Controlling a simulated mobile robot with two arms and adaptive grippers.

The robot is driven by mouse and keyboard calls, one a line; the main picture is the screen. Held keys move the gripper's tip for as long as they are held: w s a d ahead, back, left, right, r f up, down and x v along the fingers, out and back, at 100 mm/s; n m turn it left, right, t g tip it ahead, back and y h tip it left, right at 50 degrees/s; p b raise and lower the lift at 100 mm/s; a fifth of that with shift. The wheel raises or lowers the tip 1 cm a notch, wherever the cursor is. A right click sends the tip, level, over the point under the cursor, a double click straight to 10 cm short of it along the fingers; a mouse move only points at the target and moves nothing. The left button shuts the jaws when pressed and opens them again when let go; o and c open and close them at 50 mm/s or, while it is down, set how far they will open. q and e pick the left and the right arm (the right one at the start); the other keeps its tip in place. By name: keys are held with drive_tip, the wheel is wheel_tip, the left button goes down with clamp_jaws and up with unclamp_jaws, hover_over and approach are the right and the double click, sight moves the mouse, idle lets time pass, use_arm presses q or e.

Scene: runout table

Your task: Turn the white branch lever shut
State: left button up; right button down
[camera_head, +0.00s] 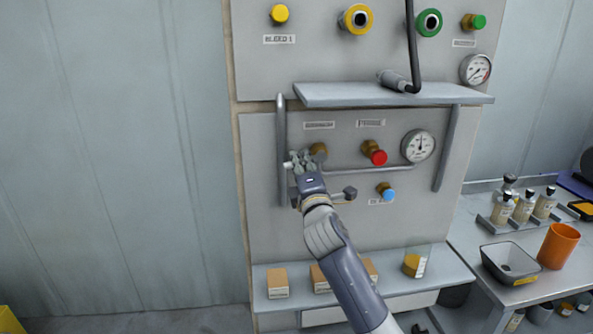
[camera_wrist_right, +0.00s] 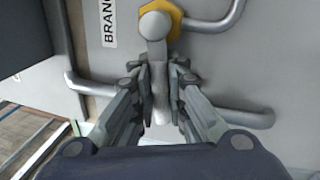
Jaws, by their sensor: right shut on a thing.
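The white branch lever (camera_wrist_right: 155,52) hangs from a round hub in front of a yellow brass fitting (camera_wrist_right: 176,12) in the right wrist view. My right gripper (camera_wrist_right: 159,80) is shut on the lever's handle, with one finger on each side. In the head view my right gripper (camera_head: 304,163) covers most of the lever. The pale lever end (camera_head: 288,165) sticks out to its left, and the brass valve body (camera_head: 318,149) shows just behind. A label starting "BRANC" (camera_wrist_right: 109,20) is beside the fitting. My left gripper is not in view.
Grey pipes (camera_head: 281,140) run close to the valve. A red-knobbed valve (camera_head: 378,157), a gauge (camera_head: 418,146) and a blue-knobbed valve (camera_head: 388,193) are to the right. A shelf (camera_head: 450,97) juts out above. A lower ledge (camera_head: 400,282) carries boxes.

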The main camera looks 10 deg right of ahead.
drive_tip(key=shift+r+m+h+b, duration=0.3)
drive_tip(key=shift+r+m+h, duration=0.1)
drive_tip(key=shift+m, duration=0.8)
drive_tip(key=c, duration=1.6)
unclamp_jaws()
drive_tip(key=shift+r, duration=0.1)
drive_tip(key=shift+s, duration=0.1)
drive_tip(key=s, duration=0.4)
drive_tip(key=s+f, duration=0.1)
drive_tip(key=s, duration=0.2)
drive_tip(key=s+f, duration=0.1)
drive_tip(key=s, duration=0.3)
drive_tip(key=shift+s+f, duration=0.2)
drive_tip(key=shift+s, duration=0.15)
